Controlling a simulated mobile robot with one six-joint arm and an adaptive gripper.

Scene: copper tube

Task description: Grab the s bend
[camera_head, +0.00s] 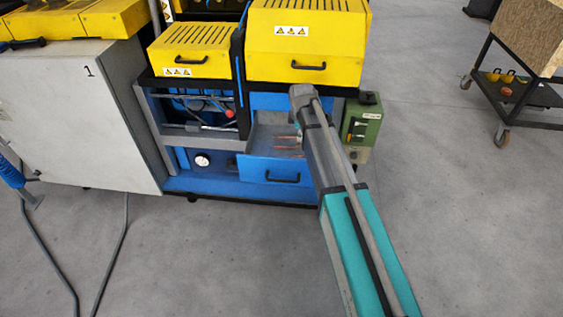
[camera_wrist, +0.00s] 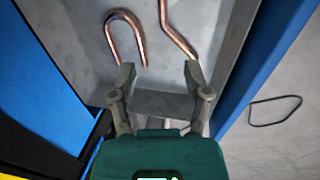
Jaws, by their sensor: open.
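The s bend (camera_wrist: 177,38) is a copper tube with an offset bend, lying in a grey-floored drawer (camera_wrist: 75,40) in the wrist view. Its near end reaches the right fingertip in the picture; I cannot tell whether they touch. My gripper (camera_wrist: 160,78) is open, with nothing visibly held between its fingers. A copper U-shaped tube (camera_wrist: 124,28) lies to the left of the s bend, ahead of the left finger. In the head view, small copper pieces (camera_head: 287,139) show in the open blue drawer (camera_head: 258,170), too small to tell apart. My arm hides the gripper there.
Yellow machine housings (camera_head: 300,45) rise above the drawer. A green box (camera_head: 360,128) is mounted to its right. A black loop handle (camera_wrist: 275,110) shows at right in the wrist view.

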